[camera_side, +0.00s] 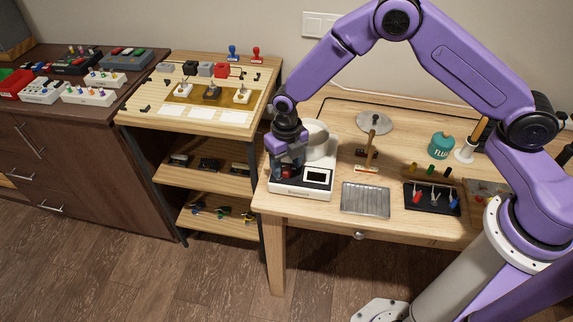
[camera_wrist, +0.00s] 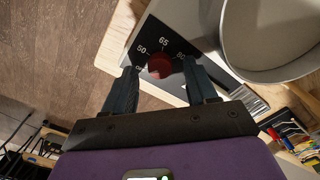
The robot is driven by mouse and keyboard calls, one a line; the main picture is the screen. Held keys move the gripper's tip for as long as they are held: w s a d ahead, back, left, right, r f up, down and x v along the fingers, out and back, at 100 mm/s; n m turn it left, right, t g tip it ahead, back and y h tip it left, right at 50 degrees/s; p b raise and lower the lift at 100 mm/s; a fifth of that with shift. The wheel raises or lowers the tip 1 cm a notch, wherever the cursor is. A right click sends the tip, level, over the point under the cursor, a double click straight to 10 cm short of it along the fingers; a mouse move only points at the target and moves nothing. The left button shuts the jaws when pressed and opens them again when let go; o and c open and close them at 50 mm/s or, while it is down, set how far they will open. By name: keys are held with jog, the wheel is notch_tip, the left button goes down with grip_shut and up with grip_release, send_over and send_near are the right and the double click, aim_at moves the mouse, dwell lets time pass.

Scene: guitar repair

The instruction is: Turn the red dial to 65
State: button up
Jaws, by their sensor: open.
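The red dial (camera_wrist: 159,66) sits on a black panel (camera_wrist: 183,43) with white numbers, 65 above it, 50 to its left and 80 to its right in the wrist view. My gripper (camera_wrist: 163,75) is open, with one finger on each side of the dial. I cannot tell whether the fingers touch it. The dial's pointer mark is not clear. In the side view the dial (camera_side: 287,171) is partly hidden by my gripper (camera_side: 285,165). It is on the front of a white machine (camera_side: 305,190) with a small dark screen (camera_side: 315,176).
The machine stands at the left end of a wooden table (camera_side: 290,207). A round bowl-like part (camera_wrist: 262,40) rises close beside the dial. A ribbed metal tray (camera_side: 365,199) lies to the right, with a small hammer-like tool (camera_side: 369,152) behind it. A shelf unit (camera_side: 140,118) stands to the left.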

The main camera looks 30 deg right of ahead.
jog(key=shift+f, duration=0.45)
jog(key=c, duration=1.1)
jog(key=shift+o, duration=0.2)
